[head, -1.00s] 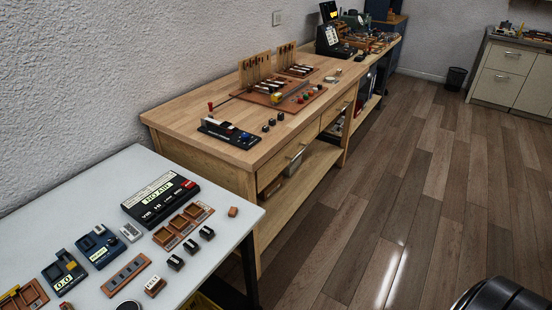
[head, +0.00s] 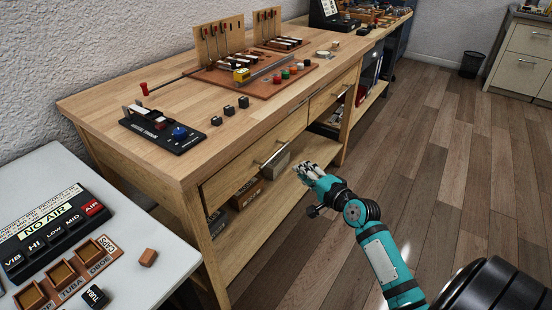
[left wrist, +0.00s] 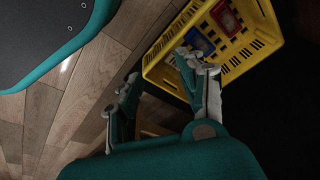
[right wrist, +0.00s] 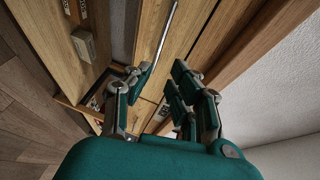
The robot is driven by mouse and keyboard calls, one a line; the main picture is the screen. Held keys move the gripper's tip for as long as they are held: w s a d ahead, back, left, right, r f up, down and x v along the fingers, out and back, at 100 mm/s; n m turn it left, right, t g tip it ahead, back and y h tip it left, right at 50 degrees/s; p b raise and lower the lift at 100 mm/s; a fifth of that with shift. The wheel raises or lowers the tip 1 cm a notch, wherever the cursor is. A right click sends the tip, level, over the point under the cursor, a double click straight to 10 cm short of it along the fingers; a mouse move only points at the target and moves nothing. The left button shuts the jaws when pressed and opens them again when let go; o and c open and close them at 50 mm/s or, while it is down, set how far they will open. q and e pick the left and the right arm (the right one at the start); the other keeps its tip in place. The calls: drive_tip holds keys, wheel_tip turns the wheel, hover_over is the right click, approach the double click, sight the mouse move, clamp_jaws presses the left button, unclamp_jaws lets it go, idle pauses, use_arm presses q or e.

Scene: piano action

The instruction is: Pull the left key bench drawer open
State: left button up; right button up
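The wooden key bench (head: 110,102) stands along the wall. Its left drawer (head: 228,180) appears shut, flush with the bench front, with a metal bar handle (head: 271,155). My right gripper (head: 308,172) is in front of the bench, to the right of and slightly below this handle in the head view, apart from it. In the right wrist view my right gripper's fingers (right wrist: 155,95) are spread and empty, and a bar handle (right wrist: 164,32) shows beyond them. My left gripper (left wrist: 162,95) shows only in the left wrist view, open and empty, near a yellow crate.
The right drawer (head: 330,97) is beside the left one. An open lower shelf (head: 260,225) holds boxes (head: 246,193). The yellow crate (left wrist: 240,50) is close to my left gripper. A white table (head: 150,205) stands at the left. Floor right of the bench is clear.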

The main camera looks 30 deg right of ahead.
drive_tip(key=b, duration=0.1)
approach(276, 153)
drive_tip(key=w+f, duration=0.1)
drive_tip(key=w, duration=0.2)
drive_tip(key=w+b, duration=0.1)
drive_tip(key=w, duration=0.2)
drive_tip(key=w+f+b, duration=0.1)
drive_tip(key=w, duration=0.2)
drive_tip(key=shift+w+f, duration=0.15)
use_arm(q)
wheel_tip(276, 153, up, 11)
drive_tip(key=w, duration=0.1)
drive_tip(key=shift+w+r+t, duration=0.15)
drive_tip(key=shift+w+t, duration=0.25)
use_arm(e)
drive_tip(key=shift+w, duration=0.3)
clamp_jaws()
